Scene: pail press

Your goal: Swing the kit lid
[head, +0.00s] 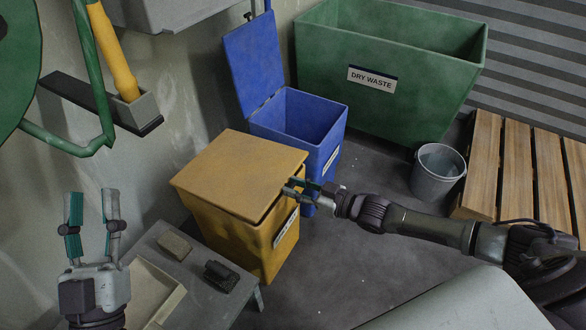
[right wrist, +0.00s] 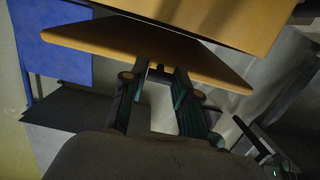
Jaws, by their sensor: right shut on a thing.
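The kit lid (head: 240,170) is the flat yellow top of a yellow box (head: 258,245) in the middle of the head view. It lies nearly level, with a dark gap under its front right edge. My right gripper (head: 296,188) is shut on the lid's right edge near the corner. In the right wrist view, its fingers (right wrist: 158,72) reach the lid (right wrist: 110,40), with the box body (right wrist: 220,15) beyond; the exact contact is partly hidden. My left gripper (head: 93,198) is open and empty at the lower left.
A blue bin (head: 325,128) with its lid (head: 252,62) standing open is behind the yellow box. A green dry waste container (head: 400,95), a grey bucket (head: 437,172) and a wooden pallet (head: 485,150) stand right. A low grey table (head: 215,300) with a sponge (head: 175,244) and brush (head: 221,275) is at the front left.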

